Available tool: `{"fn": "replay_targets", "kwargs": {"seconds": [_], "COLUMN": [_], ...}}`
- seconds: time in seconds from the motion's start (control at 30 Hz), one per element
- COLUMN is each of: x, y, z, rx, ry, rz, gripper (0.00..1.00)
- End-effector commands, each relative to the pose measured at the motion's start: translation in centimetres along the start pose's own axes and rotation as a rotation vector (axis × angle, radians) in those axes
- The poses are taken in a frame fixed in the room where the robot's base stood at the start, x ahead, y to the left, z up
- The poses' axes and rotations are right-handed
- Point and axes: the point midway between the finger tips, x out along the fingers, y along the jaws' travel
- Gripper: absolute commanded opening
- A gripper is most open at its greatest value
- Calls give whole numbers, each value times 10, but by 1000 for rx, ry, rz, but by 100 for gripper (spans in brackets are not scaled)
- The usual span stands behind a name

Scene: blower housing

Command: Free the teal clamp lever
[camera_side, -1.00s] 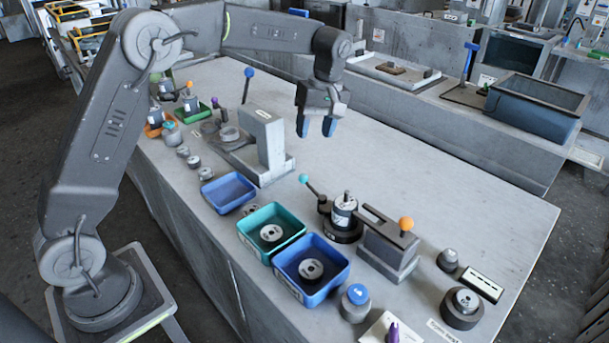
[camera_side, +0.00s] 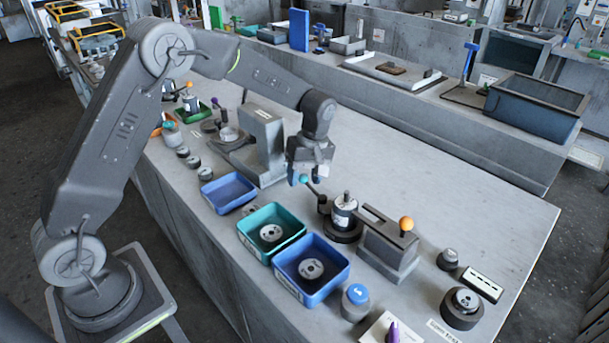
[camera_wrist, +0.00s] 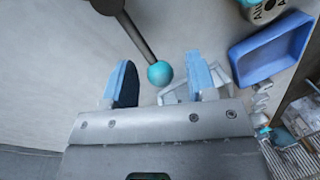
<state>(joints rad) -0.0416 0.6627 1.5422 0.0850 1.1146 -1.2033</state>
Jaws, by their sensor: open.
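The clamp lever has a dark rod ending in a teal ball (camera_side: 303,179). It is tilted up from a dark round fixture base (camera_side: 341,229) holding a white-and-grey cylinder (camera_side: 344,212). My gripper (camera_side: 305,177) is directly at the teal ball, pointing down. In the wrist view the teal ball (camera_wrist: 160,74) lies between the two blue fingertips of my open gripper (camera_wrist: 160,82), with a gap on each side. The dark rod (camera_wrist: 138,38) runs away from it toward the top left. Contact with the ball is not visible.
A grey block with an orange-ball lever (camera_side: 406,224) stands right of the fixture. Blue trays (camera_side: 228,205) (camera_side: 345,285) and a teal tray (camera_side: 300,225) lie in front. A tall grey stand (camera_side: 268,150) is behind left.

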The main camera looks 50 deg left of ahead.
Motion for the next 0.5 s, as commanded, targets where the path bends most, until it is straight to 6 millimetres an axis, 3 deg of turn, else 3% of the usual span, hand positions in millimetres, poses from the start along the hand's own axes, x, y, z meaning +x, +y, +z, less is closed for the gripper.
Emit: {"fn": "replay_targets", "kwargs": {"seconds": [0.1, 0.5], "x": [0, 0], "y": [0, 0], "z": [0, 0], "rx": [0, 1], "ry": [0, 0], "rz": [0, 0], "gripper": [50, 12]}}
